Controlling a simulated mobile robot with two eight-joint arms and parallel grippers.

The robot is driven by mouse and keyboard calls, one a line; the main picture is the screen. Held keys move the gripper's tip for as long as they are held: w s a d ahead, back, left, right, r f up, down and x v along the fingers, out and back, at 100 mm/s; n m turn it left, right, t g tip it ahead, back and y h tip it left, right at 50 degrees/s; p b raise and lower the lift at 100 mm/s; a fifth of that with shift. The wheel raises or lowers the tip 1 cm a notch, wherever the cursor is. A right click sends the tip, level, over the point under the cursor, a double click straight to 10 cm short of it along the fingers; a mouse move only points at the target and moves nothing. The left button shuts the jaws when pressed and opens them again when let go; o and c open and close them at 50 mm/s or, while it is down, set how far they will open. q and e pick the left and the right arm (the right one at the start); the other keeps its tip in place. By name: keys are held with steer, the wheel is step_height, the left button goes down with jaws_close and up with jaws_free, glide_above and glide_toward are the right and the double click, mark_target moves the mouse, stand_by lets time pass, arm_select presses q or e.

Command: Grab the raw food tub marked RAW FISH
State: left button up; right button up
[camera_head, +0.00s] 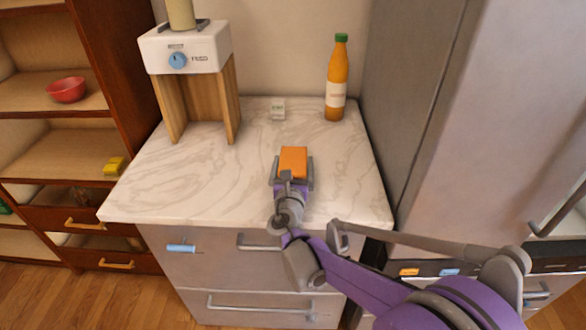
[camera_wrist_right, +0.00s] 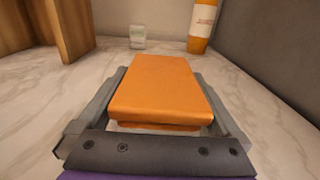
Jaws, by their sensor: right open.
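An orange-topped tub (camera_head: 293,161) sits on the marble counter (camera_head: 210,180). It fills the middle of the right wrist view (camera_wrist_right: 160,90), where a pale lower part shows under the orange top. No RAW FISH marking can be read on it. My right gripper (camera_head: 293,170) is open, with one finger on each side of the tub. The fingers look close to the sides, but I cannot tell whether they touch. A small pale container (camera_head: 278,109) with a greenish marking stands farther back on the counter; its label is too small to read. My left gripper is not in view.
An orange bottle with a green cap (camera_head: 336,80) stands at the back right. A white appliance with a blue knob (camera_head: 188,48) stands on wooden legs at the back left. A tall grey cabinet (camera_head: 420,90) borders the counter's right. The counter's left front is clear.

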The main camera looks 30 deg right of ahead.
steer(key=c, duration=1.5)
